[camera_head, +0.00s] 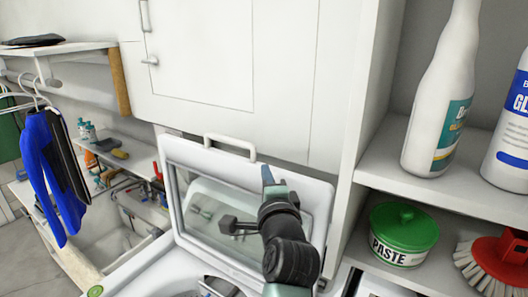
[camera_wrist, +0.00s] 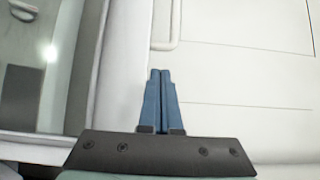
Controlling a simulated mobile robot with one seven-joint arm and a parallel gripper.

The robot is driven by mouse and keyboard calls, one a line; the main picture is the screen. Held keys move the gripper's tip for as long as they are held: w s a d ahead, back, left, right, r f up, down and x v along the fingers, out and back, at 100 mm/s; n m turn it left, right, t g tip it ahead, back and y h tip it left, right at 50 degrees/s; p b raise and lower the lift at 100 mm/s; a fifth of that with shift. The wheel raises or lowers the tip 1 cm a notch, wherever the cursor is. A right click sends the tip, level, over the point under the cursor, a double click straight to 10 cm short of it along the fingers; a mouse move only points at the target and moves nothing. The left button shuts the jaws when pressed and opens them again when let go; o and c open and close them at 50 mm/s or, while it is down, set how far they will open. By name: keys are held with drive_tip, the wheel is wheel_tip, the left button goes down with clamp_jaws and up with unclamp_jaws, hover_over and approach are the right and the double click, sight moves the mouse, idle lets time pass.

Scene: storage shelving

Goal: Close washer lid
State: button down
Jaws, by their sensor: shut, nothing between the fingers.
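The washer lid (camera_head: 317,193) stands raised, tilted back against the white cabinet behind it. It has a white frame, a see-through window and a white handle (camera_head: 230,142) on its top edge. The washer body (camera_head: 160,277) is below it, with its opening partly in view. My gripper (camera_head: 267,172) is in front of the right part of the lid, near its upper edge. In the wrist view its blue fingers (camera_wrist: 161,75) are together and empty, beside the lid frame (camera_wrist: 88,65). The handle also shows ahead of the fingertips (camera_wrist: 165,46). I cannot tell whether the fingers touch the lid.
A shelf unit (camera_head: 440,198) on the right holds bottles (camera_head: 440,105), a green-lidded paste tub (camera_head: 402,236) and a red brush (camera_head: 497,262). Blue clothing (camera_head: 50,165) hangs at left, near a sink (camera_head: 113,246). A white cabinet (camera_head: 215,60) stands behind the lid.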

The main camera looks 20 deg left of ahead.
sight(261, 164)
drive_tip(key=p+x, duration=0.2)
drive_tip(key=x, duration=0.7)
drive_tip(key=shift+d+f, duration=0.1)
idle(0.3)
